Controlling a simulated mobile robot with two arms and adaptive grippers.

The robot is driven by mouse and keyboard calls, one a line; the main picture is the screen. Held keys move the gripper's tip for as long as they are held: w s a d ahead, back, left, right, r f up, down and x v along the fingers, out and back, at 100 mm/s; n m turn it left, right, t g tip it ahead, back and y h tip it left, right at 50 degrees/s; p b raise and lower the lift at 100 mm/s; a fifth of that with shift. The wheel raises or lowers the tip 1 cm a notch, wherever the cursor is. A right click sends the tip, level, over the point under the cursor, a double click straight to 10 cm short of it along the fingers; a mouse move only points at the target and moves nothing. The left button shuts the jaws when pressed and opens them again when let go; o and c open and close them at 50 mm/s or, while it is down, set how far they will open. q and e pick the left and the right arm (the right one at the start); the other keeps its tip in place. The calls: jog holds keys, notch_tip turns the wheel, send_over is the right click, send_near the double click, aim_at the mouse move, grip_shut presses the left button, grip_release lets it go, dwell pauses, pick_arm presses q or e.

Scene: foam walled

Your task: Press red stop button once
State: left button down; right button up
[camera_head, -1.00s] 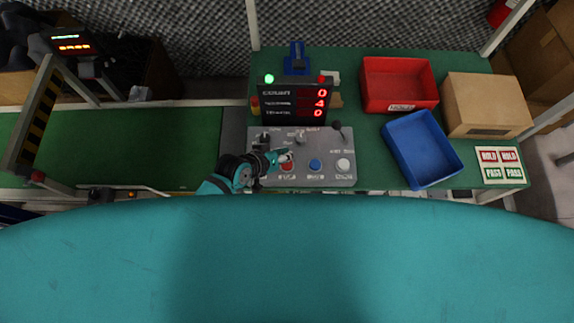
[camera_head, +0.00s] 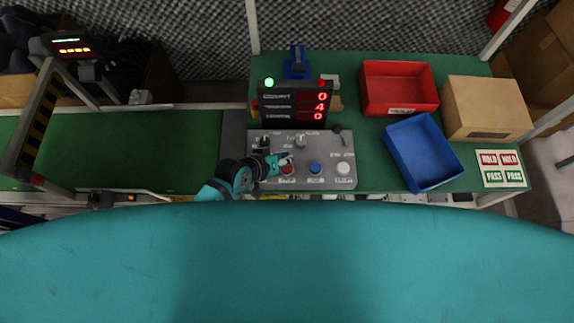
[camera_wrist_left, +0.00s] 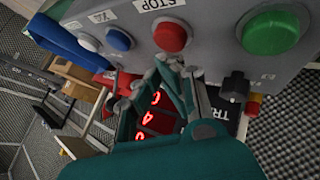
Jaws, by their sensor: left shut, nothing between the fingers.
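The red stop button (camera_head: 288,169) sits on a grey control panel (camera_head: 325,147). In the left wrist view the round red button (camera_wrist_left: 172,35) stands out from the panel by a "STOP" label. My left gripper (camera_head: 285,160) is shut and empty, with its tips just beside and above the red button in the head view. The left gripper (camera_wrist_left: 168,68) shows close to the red button in the wrist view; I cannot tell whether it touches. A green button (camera_wrist_left: 271,32) is beside the red one and is hidden by my arm in the head view. My right gripper is not seen.
On the panel, a blue button (camera_head: 315,167) and a white button (camera_head: 343,168) are right of the red one. A count display (camera_head: 295,101) stands behind. A red bin (camera_head: 400,67), blue bin (camera_head: 423,150) and cardboard box (camera_head: 485,105) are at right.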

pick_arm(q)
jog(key=shift+f, duration=0.15)
dwell(0.3)
jog(key=shift+f, duration=0.3)
jog(key=shift+f+b, duration=0.55)
dwell(0.5)
dwell(0.3)
jog(key=shift+r+p, duration=1)
jog(key=shift+p, duration=0.05)
notch_tip(320, 180, up, 5)
jog(key=p, duration=0.5)
jog(key=shift+r, duration=0.1)
